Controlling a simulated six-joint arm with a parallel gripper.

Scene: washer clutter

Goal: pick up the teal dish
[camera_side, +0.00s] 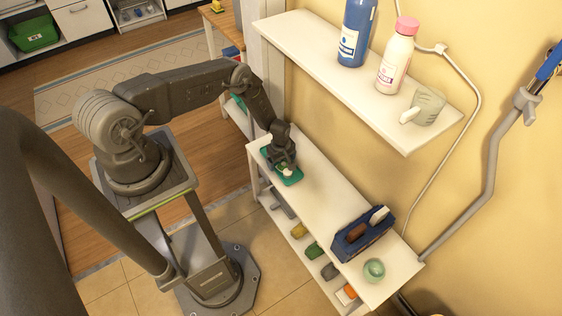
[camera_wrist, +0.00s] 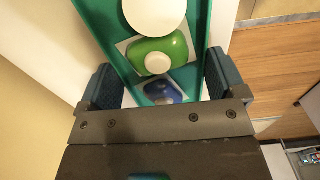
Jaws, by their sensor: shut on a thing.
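The teal dish (camera_side: 292,181) is a shallow tray at the far end of the white shelf unit's top in the side view. It holds small white and green items there. In the wrist view the teal dish (camera_wrist: 108,38) runs up between my fingers, with a white round piece (camera_wrist: 155,14), a green piece (camera_wrist: 178,47) and a blue piece (camera_wrist: 161,91) in it. My gripper (camera_side: 283,165) is over the dish, and its fingers (camera_wrist: 160,78) are shut on the dish's two sides. I cannot tell whether the dish is clear of the shelf.
A dark blue caddy (camera_side: 350,246) and a pale green round item (camera_side: 374,270) stand on the near end of the same top (camera_side: 318,197). A wall shelf (camera_side: 330,58) above bears a blue bottle (camera_side: 355,32), a pink-capped bottle (camera_side: 394,62) and a cup (camera_side: 428,106).

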